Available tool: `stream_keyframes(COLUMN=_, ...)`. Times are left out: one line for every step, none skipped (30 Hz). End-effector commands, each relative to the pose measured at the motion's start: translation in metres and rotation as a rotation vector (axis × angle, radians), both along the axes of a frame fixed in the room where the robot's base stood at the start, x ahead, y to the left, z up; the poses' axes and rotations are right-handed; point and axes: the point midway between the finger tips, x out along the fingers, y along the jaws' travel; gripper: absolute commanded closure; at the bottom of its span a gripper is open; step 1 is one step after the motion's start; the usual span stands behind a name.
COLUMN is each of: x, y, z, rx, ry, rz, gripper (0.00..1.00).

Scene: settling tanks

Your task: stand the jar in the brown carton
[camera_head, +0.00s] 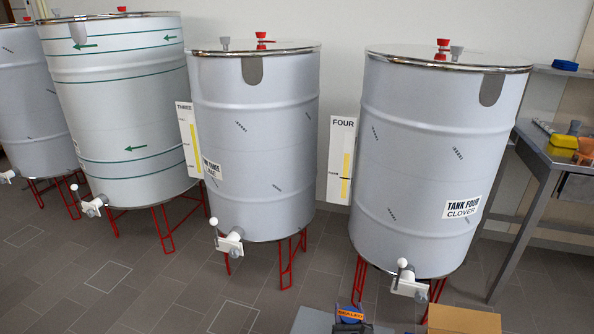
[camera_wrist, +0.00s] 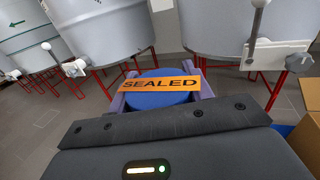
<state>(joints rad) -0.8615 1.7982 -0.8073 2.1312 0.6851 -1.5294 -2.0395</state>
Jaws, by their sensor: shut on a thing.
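The jar (camera_wrist: 160,100) shows from above in the wrist view, with a round blue lid and an orange strip reading SEALED across it. My gripper (camera_wrist: 163,92) is shut on it, one finger on each side. The jar's body is hidden below the lid. In the head view the jar (camera_head: 350,318) and my gripper are at the bottom edge, partly cut off. The brown carton (camera_head: 463,320) stands to the right of the jar, cut off by the bottom edge. The carton (camera_wrist: 302,138) is also at the right edge of the wrist view. Its inside is not visible.
Tank four (camera_head: 440,150) and tank three (camera_head: 255,140) stand on red legs behind, with white valves (camera_head: 408,282) jutting forward low down. A grey bench (camera_head: 550,150) with small coloured items is at the right. Tiled floor (camera_head: 130,290) is clear at the left.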

Motion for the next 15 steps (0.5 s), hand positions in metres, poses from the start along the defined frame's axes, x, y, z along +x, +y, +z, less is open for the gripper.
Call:
stream_keyframes(x=-0.001, y=0.0, z=0.02, rx=0.0, ry=-0.002, rz=-0.001, gripper=0.86)
stream_keyframes(x=-0.001, y=0.0, z=0.026, rx=0.0, ry=-0.002, rz=-0.001, gripper=0.86)
stream_keyframes(x=-0.002, y=0.0, z=0.033, rx=0.0, ry=-0.002, rz=0.0, gripper=0.86)
stream_keyframes(x=-0.003, y=0.0, z=0.038, rx=0.0, ry=-0.003, rz=0.0, gripper=0.86)
stream_keyframes(x=-0.003, y=0.0, z=0.044, rx=0.0, ry=-0.002, rz=-0.001, gripper=0.86)
stream_keyframes(x=-0.004, y=0.0, z=0.051, rx=0.0, ry=-0.002, rz=-0.001, gripper=0.86)
stream_keyframes(x=-0.005, y=-0.001, z=0.056, rx=-0.001, ry=-0.002, rz=-0.001, gripper=0.86)
stream_keyframes(x=-0.005, y=-0.001, z=0.062, rx=-0.001, ry=-0.002, rz=-0.002, gripper=0.86)
stream_keyframes(x=-0.006, y=-0.001, z=0.069, rx=-0.001, ry=-0.002, rz=-0.002, gripper=0.86)
stream_keyframes(x=-0.007, y=-0.001, z=0.074, rx=-0.001, ry=-0.002, rz=-0.003, gripper=0.86)
stream_keyframes(x=-0.007, y=-0.001, z=0.08, rx=-0.001, ry=-0.002, rz=-0.003, gripper=0.86)
stream_keyframes(x=-0.008, y=-0.001, z=0.087, rx=-0.001, ry=-0.003, rz=-0.002, gripper=0.86)
stream_keyframes(x=-0.009, y=-0.001, z=0.093, rx=-0.001, ry=-0.003, rz=-0.002, gripper=0.86)
stream_keyframes(x=-0.009, y=-0.001, z=0.098, rx=-0.001, ry=-0.003, rz=-0.002, gripper=0.86)
stream_keyframes(x=-0.01, y=-0.001, z=0.106, rx=-0.001, ry=-0.003, rz=-0.002, gripper=0.86)
